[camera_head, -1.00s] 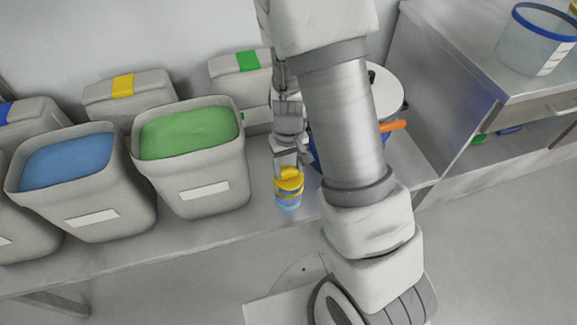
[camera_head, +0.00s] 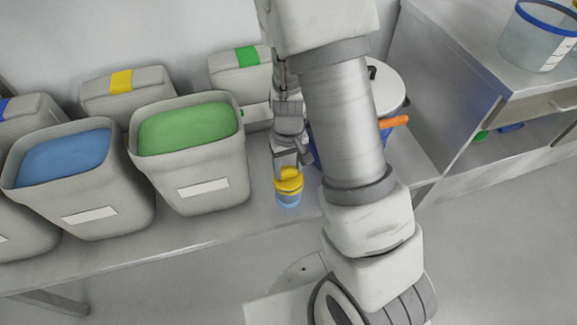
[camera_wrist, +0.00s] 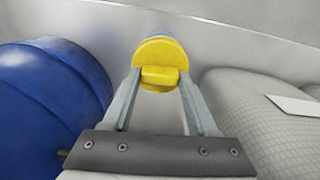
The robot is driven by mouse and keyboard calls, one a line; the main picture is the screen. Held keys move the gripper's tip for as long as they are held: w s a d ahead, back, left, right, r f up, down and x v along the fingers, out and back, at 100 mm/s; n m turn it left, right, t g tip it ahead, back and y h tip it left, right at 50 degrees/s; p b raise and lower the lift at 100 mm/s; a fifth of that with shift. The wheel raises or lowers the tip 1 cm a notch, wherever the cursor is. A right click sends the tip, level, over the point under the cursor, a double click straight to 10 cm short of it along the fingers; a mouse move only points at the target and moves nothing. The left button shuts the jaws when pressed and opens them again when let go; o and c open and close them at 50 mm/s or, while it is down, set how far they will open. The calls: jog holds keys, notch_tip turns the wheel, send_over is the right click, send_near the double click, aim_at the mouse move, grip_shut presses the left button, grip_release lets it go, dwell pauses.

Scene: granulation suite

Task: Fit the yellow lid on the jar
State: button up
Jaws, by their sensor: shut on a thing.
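The yellow lid (camera_head: 289,182) sits at the top of the small clear-blue jar (camera_head: 288,200), which stands on the bench near its front edge. In the wrist view the lid (camera_wrist: 160,62) is a yellow disc with a raised grip bar, and only a sliver of the jar (camera_wrist: 158,35) shows behind it. My gripper (camera_head: 288,168) is directly above the jar, with its fingers shut on the lid's grip bar; the fingers also show in the wrist view (camera_wrist: 160,80). Whether the lid is fully seated cannot be told.
A bin of green powder (camera_head: 205,180) and a bin of blue powder (camera_head: 75,195) stand to the left. A blue vessel shows close beside my gripper in the wrist view (camera_wrist: 50,105). A steel side bench (camera_head: 480,75) with a blue-rimmed tub (camera_head: 538,45) is at right.

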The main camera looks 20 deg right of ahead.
aim_at(289, 170)
jog(key=shift+f, duration=0.3)
jog(key=o, duration=1.4)
notch_tip(289, 170, up, 18)
jog(key=p, duration=0.7)
jog(key=shift+f, duration=0.25)
